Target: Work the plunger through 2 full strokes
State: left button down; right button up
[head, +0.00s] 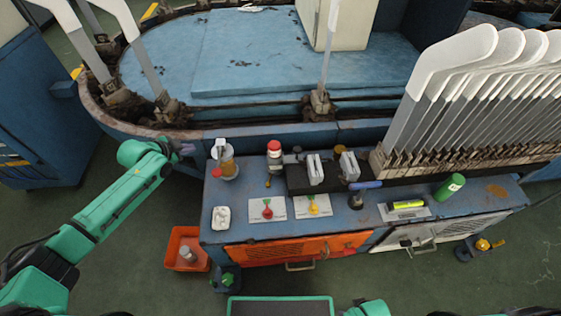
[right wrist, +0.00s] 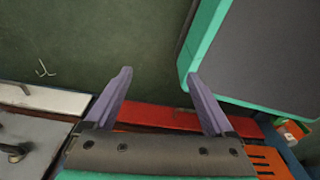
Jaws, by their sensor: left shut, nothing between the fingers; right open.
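No part is clearly readable as the plunger. A dark round knob-like piece (head: 355,201) stands on the bench, with a blue-violet bar (head: 366,185) just behind it. At the bench's left end is a clear cup-like vessel with amber contents (head: 229,169). My left gripper (head: 188,149) is shut and empty, off the bench's left end, left of the vessel and apart from it. My right gripper (right wrist: 162,95) is open and empty in the right wrist view, in front of the bench's orange front (right wrist: 165,116). Its fingers do not show in the head view.
White leg-shaped forms (head: 470,70) crowd the back right. An orange bin (head: 185,232) stands on the floor. The floor in front is partly open.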

jog(key=shift+w+f, duration=0.1)
jog(key=shift+w, duration=0.05)
grip_shut()
dwell(1.7)
